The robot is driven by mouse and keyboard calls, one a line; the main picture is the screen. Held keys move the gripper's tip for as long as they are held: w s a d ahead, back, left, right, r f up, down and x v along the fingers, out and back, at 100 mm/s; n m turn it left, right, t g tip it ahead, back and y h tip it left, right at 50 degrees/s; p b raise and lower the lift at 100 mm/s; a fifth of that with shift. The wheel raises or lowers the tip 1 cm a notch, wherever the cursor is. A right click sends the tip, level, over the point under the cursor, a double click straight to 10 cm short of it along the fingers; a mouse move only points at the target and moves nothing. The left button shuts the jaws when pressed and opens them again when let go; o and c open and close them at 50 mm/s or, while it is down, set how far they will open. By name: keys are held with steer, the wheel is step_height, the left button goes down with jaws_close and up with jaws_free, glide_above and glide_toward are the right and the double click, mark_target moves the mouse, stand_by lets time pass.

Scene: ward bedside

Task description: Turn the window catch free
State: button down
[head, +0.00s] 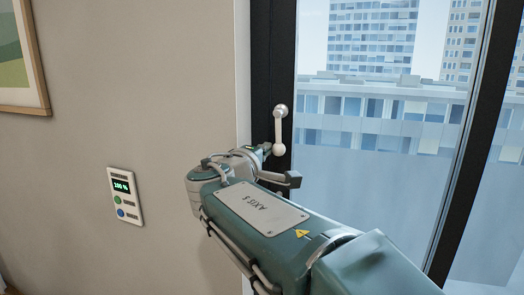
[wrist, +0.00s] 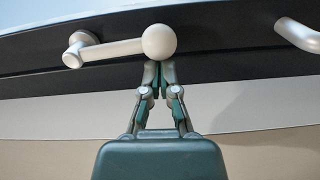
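The window catch (head: 279,128) is a pale lever on the black window frame. In the head view its pivot is at the top and its round knob hangs straight below. In the wrist view the catch (wrist: 115,49) runs from the pivot at left to the knob at right. My gripper (wrist: 159,68) has its fingers drawn together, with only a narrow gap, and its tips are right at the knob. The knob overlaps the tips, so contact is unclear; the knob is not seen between the fingers. In the head view my arm mostly hides the gripper.
The black window frame (head: 270,60) borders the glass (head: 380,165), with buildings outside. A wall panel (head: 125,196) with a lit display and a framed picture (head: 20,60) are on the wall at left. Another silver bar (wrist: 298,37) shows at right in the wrist view.

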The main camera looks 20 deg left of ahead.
steer(key=d+n, duration=0.1)
steer(key=n, duration=0.1)
steer(key=d+n, duration=0.1)
steer(key=n, duration=0.1)
steer(key=shift+s+d+f, duration=0.1)
steer(key=shift+d, duration=0.3)
steer(key=d+n, duration=0.1)
steer(key=n, duration=0.1)
steer(key=d+r+n, duration=0.1)
steer(key=d+n, duration=0.1)
steer(key=shift+s+n, duration=0.1)
steer(key=shift+n, duration=0.2)
steer(key=n, duration=0.1)
steer(key=d+r+n, duration=0.1)
steer(key=n, duration=0.1)
steer(key=shift+s+d+r+n+t, duration=0.1)
steer(key=shift+d+r+n+t, duration=0.2)
steer(key=shift+d+n, duration=0.1)
steer(key=n, duration=0.1)
steer(key=d+r+n, duration=0.1)
steer(key=n, duration=0.1)
steer(key=shift+r+y, duration=0.2)
steer(key=shift+y, duration=0.1)
steer(key=shift+d+r, duration=0.2)
steer(key=shift+r, duration=0.25)
steer(key=shift+s, duration=0.15)
